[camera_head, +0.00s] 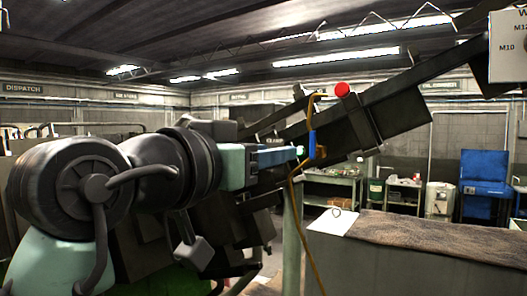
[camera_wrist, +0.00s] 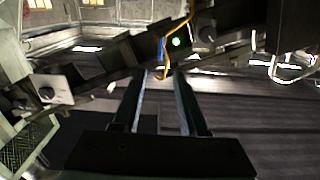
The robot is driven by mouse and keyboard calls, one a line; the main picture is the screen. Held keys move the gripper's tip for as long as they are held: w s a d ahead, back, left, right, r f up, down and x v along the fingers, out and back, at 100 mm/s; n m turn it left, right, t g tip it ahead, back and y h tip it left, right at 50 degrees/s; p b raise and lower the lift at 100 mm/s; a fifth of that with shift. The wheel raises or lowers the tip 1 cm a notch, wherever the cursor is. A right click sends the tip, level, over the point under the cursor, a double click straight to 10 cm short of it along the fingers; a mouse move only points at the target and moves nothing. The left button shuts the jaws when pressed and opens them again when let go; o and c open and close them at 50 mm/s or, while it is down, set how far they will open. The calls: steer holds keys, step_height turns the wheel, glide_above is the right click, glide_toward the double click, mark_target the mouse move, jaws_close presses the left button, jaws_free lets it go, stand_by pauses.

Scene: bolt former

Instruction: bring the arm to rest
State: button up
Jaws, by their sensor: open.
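My arm reaches in from the left of the head view. My gripper (camera_head: 288,155) is raised in front of a dark machine beam (camera_head: 395,110). In the wrist view my gripper (camera_wrist: 163,76) has its two fingers apart, with nothing held between them. A blue grip (camera_head: 312,144) on a bent yellow rod is close to the fingertips in the head view. In the wrist view the blue grip (camera_wrist: 161,50) lies just beyond them; I cannot tell whether they touch. A green light (camera_wrist: 175,42) glows beside it.
A red knob (camera_head: 342,89) sits on top of the machine. A grey counter (camera_head: 420,255) with a brown mat (camera_head: 430,236) and a white sheet (camera_head: 332,221) stands at lower right. A blue cabinet (camera_head: 485,172) and a workbench are farther back.

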steer(key=s+a+f+n+t+y+b, duration=0.1)
steer(key=s+f+n+t+y+b, duration=0.2)
steer(key=s+f+t+y+b, duration=0.1)
steer(key=s+a+f+n+t+y+b, duration=0.1)
steer(key=s+f+n+t+y+b, duration=0.3)
steer(key=s, duration=0.7)
steer(key=t+y+b, duration=0.2)
steer(key=t+b, duration=0.2)
steer(key=shift+s+a+f+t+y+b, duration=0.3)
steer(key=shift+a+f+t+b, duration=0.05)
steer(key=shift+t, duration=0.05)
